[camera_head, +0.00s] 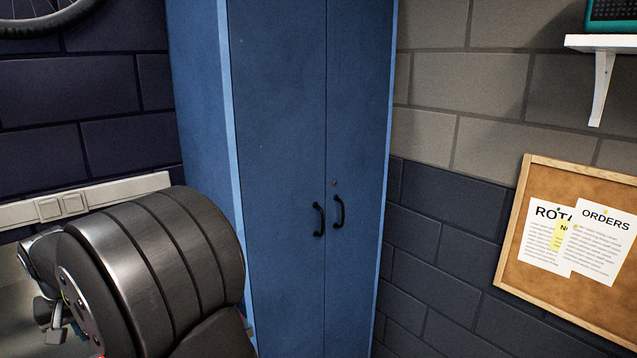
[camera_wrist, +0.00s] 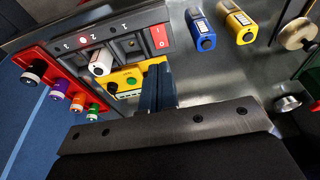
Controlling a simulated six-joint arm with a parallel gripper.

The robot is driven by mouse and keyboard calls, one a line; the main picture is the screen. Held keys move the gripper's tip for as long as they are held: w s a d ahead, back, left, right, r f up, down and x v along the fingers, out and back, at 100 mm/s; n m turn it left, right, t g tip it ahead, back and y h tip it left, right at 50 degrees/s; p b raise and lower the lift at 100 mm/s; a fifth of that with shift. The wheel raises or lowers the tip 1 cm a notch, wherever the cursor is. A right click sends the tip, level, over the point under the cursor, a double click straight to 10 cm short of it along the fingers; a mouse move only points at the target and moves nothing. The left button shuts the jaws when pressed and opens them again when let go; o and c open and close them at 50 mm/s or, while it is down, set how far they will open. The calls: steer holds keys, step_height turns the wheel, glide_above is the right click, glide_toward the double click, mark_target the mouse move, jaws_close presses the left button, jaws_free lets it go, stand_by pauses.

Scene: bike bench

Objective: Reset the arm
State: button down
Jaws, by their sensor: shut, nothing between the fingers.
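My gripper (camera_wrist: 158,72) shows in the wrist view with its two dark fingers together and nothing visible between them. It is over a metal bench surface (camera_wrist: 213,72), with its fingertips in front of a yellow box (camera_wrist: 127,80) that has a green button. I cannot tell whether they touch it. In the head view, my arm's large dark rounded link fills the lower left; my fingertips cannot be made out there.
A grey panel (camera_wrist: 120,47) numbered 1 to 3 holds a white-ended item (camera_wrist: 101,62) and a red switch (camera_wrist: 158,37). A red rack (camera_wrist: 38,57) holds several coloured items. A blue cabinet (camera_head: 280,130) stands shut.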

steer(key=x, duration=0.3)
steer(key=shift+f, duration=0.35)
steer(key=s+d+v, duration=0.1)
steer(key=v, duration=0.7)
steer(key=x, duration=0.5)
steer(key=w+a+x, duration=0.1)
steer(key=x, duration=0.2)
steer(key=shift+f, duration=0.2)
steer(key=shift+w+a+f, duration=0.15)
steer(key=shift+a+f, duration=0.05)
steer(key=shift+f, duration=0.05)
steer(key=v, duration=0.9)
steer(key=w+a+f+m+g+h, duration=0.1)
steer(key=w+a+f+m, duration=0.2)
steer(key=m, duration=0.7)
steer(key=w+a+m+g+h, duration=0.1)
steer(key=w+a+m, duration=0.3)
steer(key=m, duration=0.6)
steer(key=shift+w+d+f, duration=0.2)
steer(key=shift+w+d, duration=0.3)
steer(key=shift+d, duration=0.35)
steer(key=shift+w+d+f, duration=0.25)
steer(key=shift+w+d, duration=0.25)
steer(key=shift+d, duration=0.35)
steer(key=shift+w+d+f, duration=0.2)
steer(key=shift+w+d, duration=0.25)
steer(key=shift+d, duration=0.4)
